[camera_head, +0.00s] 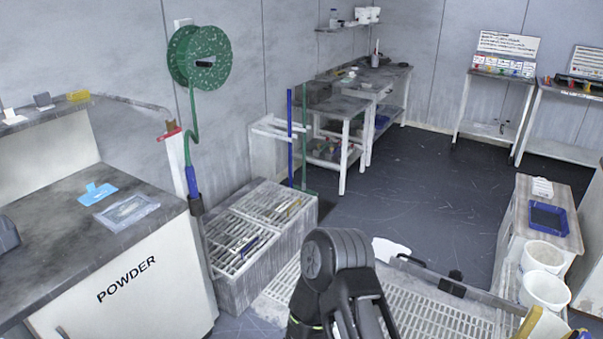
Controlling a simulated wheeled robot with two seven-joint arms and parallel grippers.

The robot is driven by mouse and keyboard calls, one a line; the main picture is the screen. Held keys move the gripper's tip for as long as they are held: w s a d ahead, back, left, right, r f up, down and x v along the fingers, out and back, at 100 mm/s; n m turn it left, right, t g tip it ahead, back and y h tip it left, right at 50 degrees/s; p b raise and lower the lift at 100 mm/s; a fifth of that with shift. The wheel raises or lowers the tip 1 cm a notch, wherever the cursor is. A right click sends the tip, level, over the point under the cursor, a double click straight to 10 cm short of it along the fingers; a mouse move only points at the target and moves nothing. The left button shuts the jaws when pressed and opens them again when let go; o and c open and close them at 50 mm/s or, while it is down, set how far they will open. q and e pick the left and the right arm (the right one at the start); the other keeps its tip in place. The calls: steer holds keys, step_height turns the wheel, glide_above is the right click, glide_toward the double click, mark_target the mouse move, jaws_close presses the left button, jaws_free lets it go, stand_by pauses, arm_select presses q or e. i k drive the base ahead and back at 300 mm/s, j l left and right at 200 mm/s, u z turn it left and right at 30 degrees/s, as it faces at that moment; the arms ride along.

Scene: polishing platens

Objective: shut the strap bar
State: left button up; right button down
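I cannot make out a strap bar with certainty. A dark bar with black fittings (453,284) lies along the back edge of a pale slatted platform (432,317) at the lower right of centre. I cannot tell whether this is the strap bar, or whether it is open or shut. One of my dark arms rises from the bottom edge at the centre and hides part of the platform. Neither of my grippers' fingertips can be made out.
A POWDER cabinet (128,279) stands at the left. Grated bins (262,262) stand left of my arm. A green hose reel (200,58) hangs on the wall. White buckets (545,290) and a blue tray (549,218) are at the right. The dark floor (430,180) beyond is clear.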

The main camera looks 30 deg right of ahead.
mark_target(447, 285)
steer(key=i+l+z, duration=0.25)
steer(key=i, duration=0.15)
steer(key=i+l+z, duration=0.2)
steer(key=i, duration=0.2)
steer(key=i+z, duration=0.25)
steer(key=i, duration=0.15)
steer(key=i+l, duration=0.2)
steer(key=l, duration=0.15)
steer(key=i+l+z, duration=0.1)
steer(key=l, duration=0.25)
steer(key=i+l+z, duration=0.1)
steer(key=i+l, duration=0.15)
